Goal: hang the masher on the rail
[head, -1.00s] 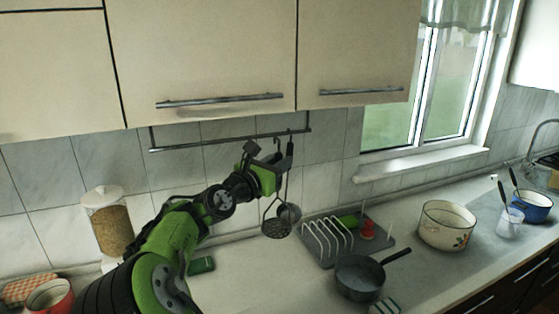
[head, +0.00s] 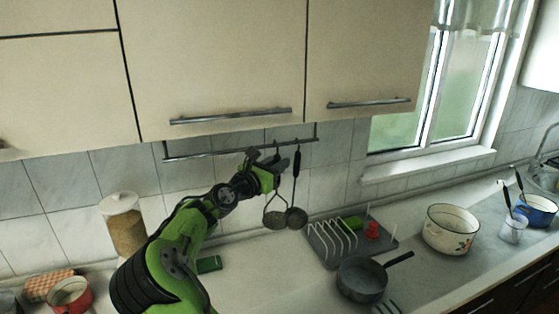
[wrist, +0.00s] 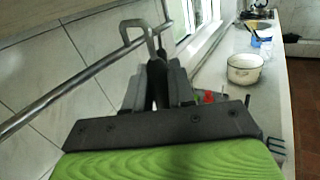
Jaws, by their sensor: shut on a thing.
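The masher (head: 275,220) hangs head down from my gripper (head: 275,168), just left of a hanging ladle (head: 296,217). My gripper is shut on its upper handle, close below the rail (head: 210,151). In the wrist view, the fingers (wrist: 158,88) point toward the rail (wrist: 75,83). The masher's grey hook (wrist: 140,27) rises above them and overlaps the rail. I cannot tell whether the hook rests on it or is only close. The masher's head is out of sight in the wrist view.
The ladle hangs from the rail's right part. Cabinets (head: 215,65) overhang the rail. Below are a dish rack (head: 335,243), a dark pan (head: 361,278) and a cream pot (head: 450,229). A grain jar (head: 124,225) and a red pot (head: 70,296) stand left.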

